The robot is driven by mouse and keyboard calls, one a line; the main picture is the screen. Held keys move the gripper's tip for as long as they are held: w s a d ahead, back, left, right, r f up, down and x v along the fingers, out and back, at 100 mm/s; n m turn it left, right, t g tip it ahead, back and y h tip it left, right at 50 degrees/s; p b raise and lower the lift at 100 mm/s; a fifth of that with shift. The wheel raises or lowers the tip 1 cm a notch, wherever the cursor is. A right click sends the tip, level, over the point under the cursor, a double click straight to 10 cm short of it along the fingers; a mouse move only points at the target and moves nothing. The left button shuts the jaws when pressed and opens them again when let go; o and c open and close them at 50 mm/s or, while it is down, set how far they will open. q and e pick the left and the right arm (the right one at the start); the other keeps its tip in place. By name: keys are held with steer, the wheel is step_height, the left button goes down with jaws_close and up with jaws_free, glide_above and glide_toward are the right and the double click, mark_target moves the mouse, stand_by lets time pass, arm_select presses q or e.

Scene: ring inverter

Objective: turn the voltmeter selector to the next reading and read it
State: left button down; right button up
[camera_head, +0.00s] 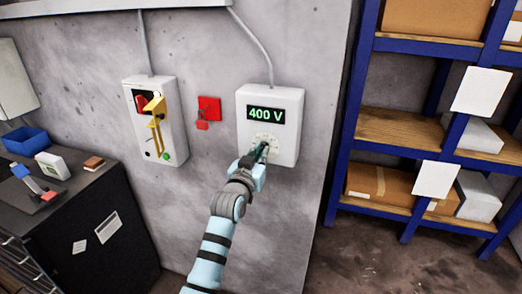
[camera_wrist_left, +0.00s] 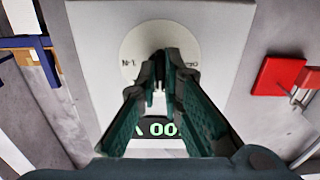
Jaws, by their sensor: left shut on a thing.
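The voltmeter (camera_head: 284,154) is a white box on the grey wall. Its dark display (camera_head: 265,114) reads 400 V in green. The round selector dial (camera_head: 266,137) is below the display, partly hidden by my left gripper (camera_head: 261,151). In the left wrist view my left gripper (camera_wrist_left: 160,66) has its fingers closed together at the middle of the pale dial (camera_wrist_left: 137,48), shut on the selector knob. The knob itself is mostly hidden between the fingertips. Dial labels show on both sides, too small to read surely. The display (camera_wrist_left: 158,128) appears upside down there, partly covered. My right gripper is not in view.
Left of the voltmeter are a red plate (camera_head: 209,105) with a small red padlock and a white switch box (camera_head: 172,147) with a yellow lever. A dark cabinet (camera_head: 85,235) stands left, a blue-framed shelf (camera_head: 345,120) right. Floor between wall and shelf is clear.

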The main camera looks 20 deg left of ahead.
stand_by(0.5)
arm_select(q)
steer(key=c, duration=1.7)
jaws_free()
steer(key=s, duration=1.2)
steer(key=shift+a, duration=0.4)
